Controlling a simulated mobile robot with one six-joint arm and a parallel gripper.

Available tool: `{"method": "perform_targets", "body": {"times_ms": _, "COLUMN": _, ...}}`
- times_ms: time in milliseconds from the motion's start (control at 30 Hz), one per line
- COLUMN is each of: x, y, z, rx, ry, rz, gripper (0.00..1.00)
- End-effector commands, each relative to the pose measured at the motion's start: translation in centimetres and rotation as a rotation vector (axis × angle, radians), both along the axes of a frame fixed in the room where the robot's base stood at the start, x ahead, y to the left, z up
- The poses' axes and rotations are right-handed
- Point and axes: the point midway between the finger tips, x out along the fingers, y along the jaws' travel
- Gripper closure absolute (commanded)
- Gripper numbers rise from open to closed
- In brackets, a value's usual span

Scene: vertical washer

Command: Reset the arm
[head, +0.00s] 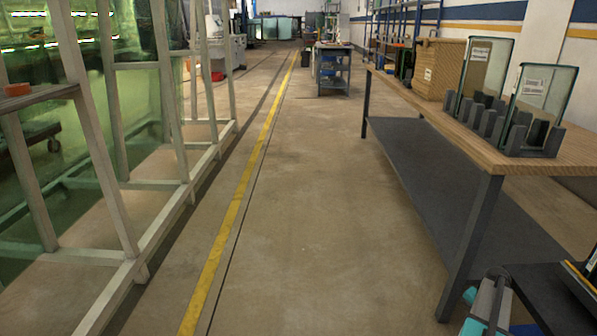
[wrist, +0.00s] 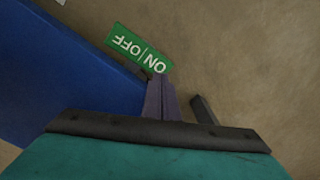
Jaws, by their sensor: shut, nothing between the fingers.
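My gripper (wrist: 159,82) shows in the wrist view with its two purple fingers shut together and nothing between them. The fingertips appear in front of the lower corner of a green ON|OFF label (wrist: 138,47), which reads upside down here. I cannot tell whether they touch it. In the head view only a teal and grey part of my arm shows at the bottom right; the fingers are not visible there.
The wrist view shows a blue surface (wrist: 60,85) at left. In the head view a wooden-topped table (head: 440,115) with glass panes (head: 545,95) in dark holders stands at right. A glass-filled frame rack (head: 110,150) stands at left. The floor (head: 320,190) between is clear.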

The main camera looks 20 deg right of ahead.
Motion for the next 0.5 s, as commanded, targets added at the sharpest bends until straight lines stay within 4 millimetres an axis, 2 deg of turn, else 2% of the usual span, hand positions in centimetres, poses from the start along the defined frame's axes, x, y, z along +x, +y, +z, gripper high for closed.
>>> {"method": "perform_targets", "body": {"times_ms": 167, "x": 2.7, "y": 2.3, "z": 1.3, "rx": 0.009, "ry": 0.006, "rz": 0.051, "gripper": 1.00}}
{"method": "perform_targets", "body": {"times_ms": 267, "x": 4.7, "y": 4.8, "z": 1.5, "rx": 0.022, "ry": 0.016, "rz": 0.095, "gripper": 1.00}}
{"method": "perform_targets", "body": {"times_ms": 500, "x": 8.7, "y": 12.5, "z": 1.7, "rx": 0.064, "ry": 0.052, "rz": 0.218, "gripper": 1.00}}
